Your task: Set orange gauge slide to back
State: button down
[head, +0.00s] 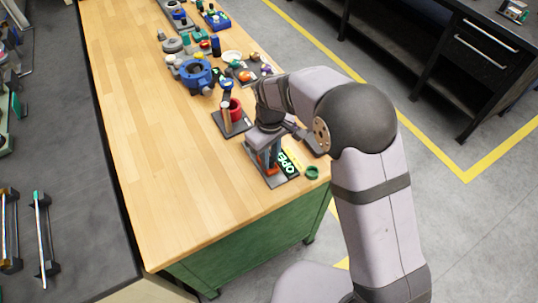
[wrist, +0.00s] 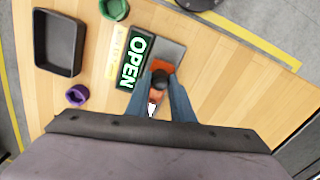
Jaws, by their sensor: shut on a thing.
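The orange gauge slide (wrist: 162,66) shows in the wrist view on a grey base plate (wrist: 168,50), beside a dark sign reading OPEN (wrist: 137,60). A dark round knob (wrist: 160,78) stands on the slide. My gripper (wrist: 160,84) is shut on this knob, one finger on each side. In the head view my gripper (head: 264,160) is low over the plate, next to the green OPEN sign (head: 288,163). My wrist and fingers hide most of the slide there, and only bits of orange show. How far along its track the slide sits cannot be told.
A green cup (head: 312,172) stands near the table's right edge. A red cylinder (head: 235,110) on a dark base and a blue valve body (head: 196,76) stand farther back. A black tray (wrist: 58,42) and a purple cup (wrist: 77,95) show in the wrist view. The table's left side is clear.

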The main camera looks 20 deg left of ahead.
jog(key=shift+s+d, duration=1)
jog(key=shift+d, duration=0.05)
jog(key=c, duration=1.5)
grip_release()
jog(key=shift+s+d, duration=0.1)
jog(key=shift+c, duration=0.2)
jog(key=shift+r+b, duration=0.4)
jog(key=shift+r, duration=0.15)
notch_tip(320, 180, up, 6)
jog(key=b, duration=0.1)
jog(key=shift+r, duration=0.15)
